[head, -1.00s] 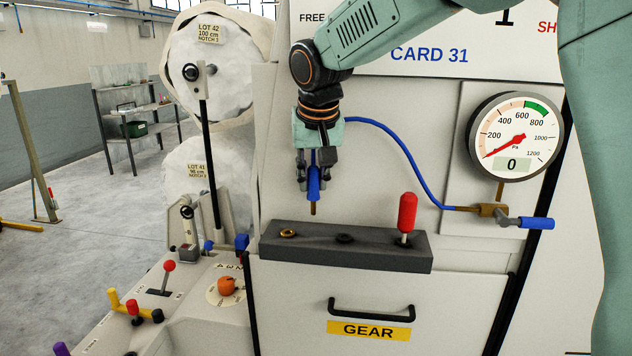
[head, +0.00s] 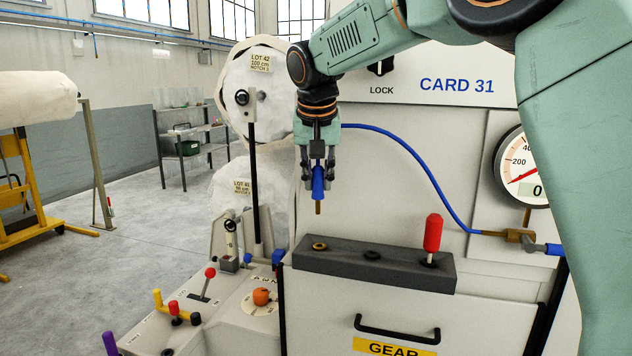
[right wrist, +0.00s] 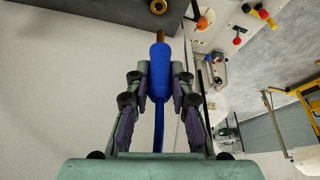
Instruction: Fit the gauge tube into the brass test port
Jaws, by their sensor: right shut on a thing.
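My right gripper (head: 318,178) is shut on the blue grip of the gauge tube (head: 318,183), whose short brass tip points down. The brass test port (head: 320,246) is a ring in the top of a dark grey block (head: 375,262). The tip hangs above the port, apart from it. In the right wrist view, the blue grip (right wrist: 158,75) sits between the fingers, and the brass port (right wrist: 158,6) shows at the top edge, beyond the tip. A blue hose runs from the gripper to a brass valve (head: 508,235) by the gauge. My left gripper is out of view.
The gauge (head: 524,170) is partly hidden by my arm. A control panel with coloured levers (head: 210,273) lies at left. Open floor lies beyond.

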